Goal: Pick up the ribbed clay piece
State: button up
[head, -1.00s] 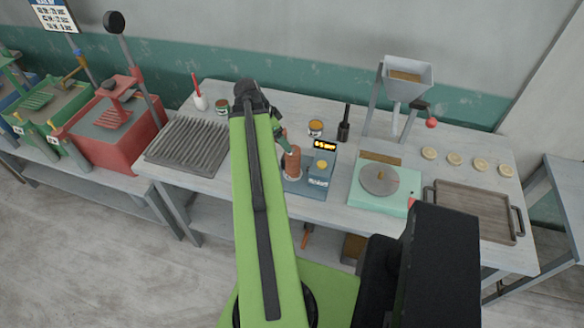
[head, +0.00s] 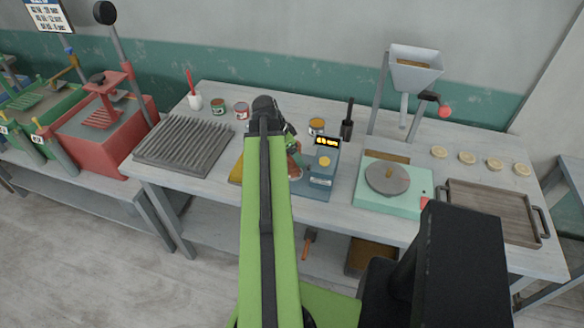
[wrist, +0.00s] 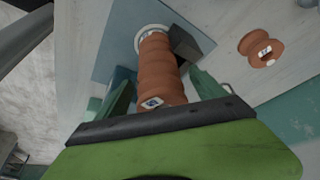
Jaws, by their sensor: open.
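The ribbed clay piece (wrist: 160,68) is a reddish-brown ridged cylinder with a small blue-and-white mark near its close end. In the wrist view it lies between the two green fingers of my gripper (wrist: 158,82), which are apart, with a gap visible on the right side. Its far end meets a pale round plate on a blue surface. In the head view only a sliver of the piece (head: 295,172) shows beside my gripper, at the left part of the blue scale (head: 318,172); my arm hides the rest.
A reddish spool-shaped thing with a white label (wrist: 262,48) lies to the right in the wrist view. In the head view a ridged grey rack (head: 185,145) is left of my arm. A turntable (head: 388,180), wooden tray (head: 495,212) and dark upright tool (head: 347,125) are right.

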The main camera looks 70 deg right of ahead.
jog(key=shift+r, duration=0.1)
grip_shut()
dwell(0.4)
